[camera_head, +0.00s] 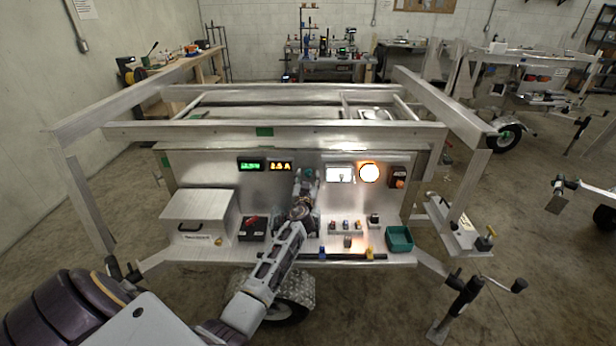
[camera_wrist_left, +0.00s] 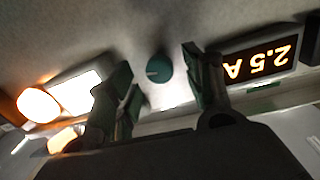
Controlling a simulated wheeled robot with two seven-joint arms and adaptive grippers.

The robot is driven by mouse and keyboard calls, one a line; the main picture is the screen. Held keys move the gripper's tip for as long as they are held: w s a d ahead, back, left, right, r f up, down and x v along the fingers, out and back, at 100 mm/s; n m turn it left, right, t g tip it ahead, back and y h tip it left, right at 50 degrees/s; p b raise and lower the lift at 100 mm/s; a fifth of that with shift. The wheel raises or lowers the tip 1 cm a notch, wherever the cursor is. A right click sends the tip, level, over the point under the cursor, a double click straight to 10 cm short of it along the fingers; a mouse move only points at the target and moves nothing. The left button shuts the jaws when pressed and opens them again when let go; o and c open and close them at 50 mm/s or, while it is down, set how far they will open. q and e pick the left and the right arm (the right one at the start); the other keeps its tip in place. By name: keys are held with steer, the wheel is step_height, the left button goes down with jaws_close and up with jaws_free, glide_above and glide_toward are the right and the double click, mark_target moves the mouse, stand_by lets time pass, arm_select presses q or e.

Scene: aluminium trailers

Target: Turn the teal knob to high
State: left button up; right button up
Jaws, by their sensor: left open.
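The teal knob (camera_wrist_left: 159,69) is round and sits on the metal panel, centred between the fingers in the left wrist view. A short pale mark shows on its face. In the head view the knob (camera_head: 308,174) shows small on the upright panel, just above my left gripper (camera_head: 305,186). My left gripper (camera_wrist_left: 157,88) is open, one finger on each side of the knob. The fingers appear apart from it. I cannot read any setting label around the knob. My right gripper is in neither view.
Left of the knob are a green display (camera_head: 250,164) and an amber display (camera_head: 280,166) reading 2.5 A. Right of it are a white lit meter (camera_head: 340,174) and a glowing round lamp (camera_head: 369,172). A shelf below holds a metal box (camera_head: 199,215) and a green bin (camera_head: 399,239).

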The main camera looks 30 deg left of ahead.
arm_select(q)
steer(key=shift+x, duration=1)
steer(key=c, duration=1)
